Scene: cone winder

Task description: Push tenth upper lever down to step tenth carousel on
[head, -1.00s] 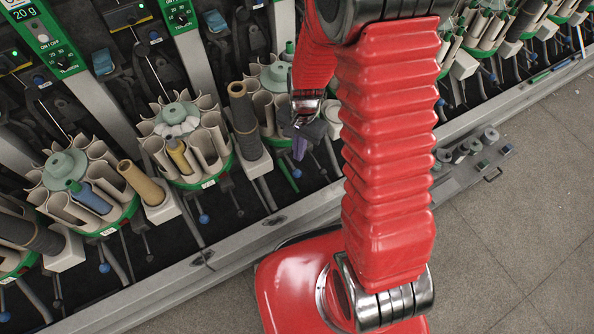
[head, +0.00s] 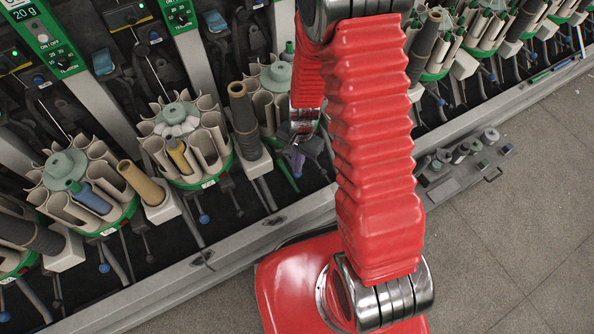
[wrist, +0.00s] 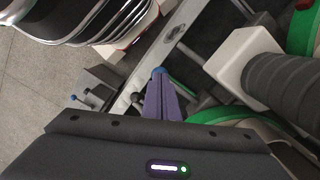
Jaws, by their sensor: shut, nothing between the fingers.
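My gripper (head: 298,166) is shut and empty, with purple fingers pointing down, in front of a carousel (head: 277,76) with a green rim and beige pockets. My arm hides part of that carousel in the head view. In the wrist view the closed fingers (wrist: 160,92) point away from the camera. A lever with a blue ball knob (wrist: 158,71) shows right at the fingertips; I cannot tell whether they touch. The carousel's green rim (wrist: 196,117) lies to the right of the fingers. I cannot read a number on this carousel or lever.
Neighbouring carousels (head: 184,138) stand in a row at left, with blue-knobbed levers (head: 204,218) below them. A dark cone (wrist: 285,85) on a white block (wrist: 236,57) is close right of the fingers.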

